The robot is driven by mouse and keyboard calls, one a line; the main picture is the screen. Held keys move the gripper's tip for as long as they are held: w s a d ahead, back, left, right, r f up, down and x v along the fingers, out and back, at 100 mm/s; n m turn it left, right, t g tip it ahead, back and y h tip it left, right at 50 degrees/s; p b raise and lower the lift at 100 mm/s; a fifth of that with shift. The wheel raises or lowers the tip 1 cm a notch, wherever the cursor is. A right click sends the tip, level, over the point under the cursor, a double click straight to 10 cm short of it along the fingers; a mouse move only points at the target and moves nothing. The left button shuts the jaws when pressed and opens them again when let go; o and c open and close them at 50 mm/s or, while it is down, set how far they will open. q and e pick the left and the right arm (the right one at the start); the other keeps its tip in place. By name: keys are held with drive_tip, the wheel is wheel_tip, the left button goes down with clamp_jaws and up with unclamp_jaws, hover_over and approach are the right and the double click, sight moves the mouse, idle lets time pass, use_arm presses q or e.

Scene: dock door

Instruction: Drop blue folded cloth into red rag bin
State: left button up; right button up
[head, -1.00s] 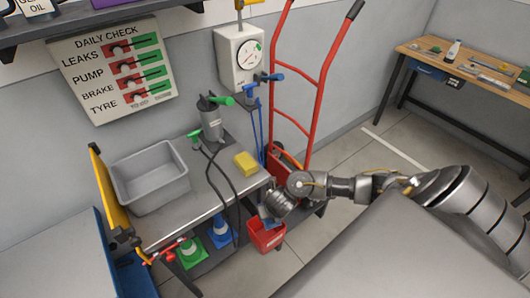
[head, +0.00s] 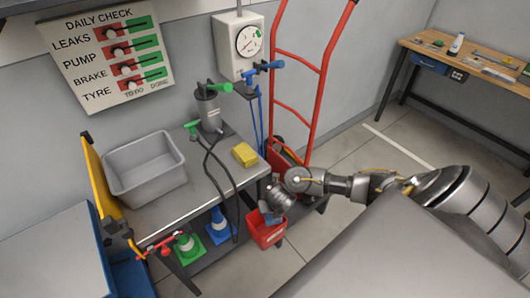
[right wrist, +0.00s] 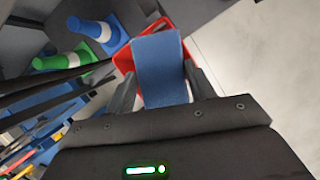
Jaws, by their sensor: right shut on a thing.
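The blue folded cloth (right wrist: 160,70) is between the fingers of my right gripper (right wrist: 156,90), which is shut on it. I cannot tell how far the cloth is above the rim. My left gripper is not in view.
A metal table (head: 165,212) holds a grey tub (head: 146,185), a yellow sponge (head: 245,155) and a grey pump canister (head: 209,108). Green (head: 188,248) and blue (head: 219,228) cones stand on its lower shelf. A red hand truck (head: 318,90) leans at the wall. Floor right of the bin is clear.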

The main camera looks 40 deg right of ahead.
drive_tip(key=shift+f, duration=0.5)
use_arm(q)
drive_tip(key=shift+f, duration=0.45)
use_arm(e)
drive_tip(key=o, duration=1)
drive_tip(key=shift+c, duration=0.2)
drive_tip(key=shift+r, duration=0.1)
drive_tip(key=p+v, duration=0.6)
drive_tip(key=v, duration=0.3)
drive_tip(key=shift+r+p, duration=0.3)
drive_tip(key=shift+p, duration=0.05)
use_arm(q)
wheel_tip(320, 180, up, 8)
drive_tip(key=shift+p, duration=0.4)
use_arm(e)
drive_tip(key=shift+s+a+r, duration=0.15)
drive_tip(key=shift+s+r, duration=0.2)
drive_tip(key=shift+r, duration=0.15)
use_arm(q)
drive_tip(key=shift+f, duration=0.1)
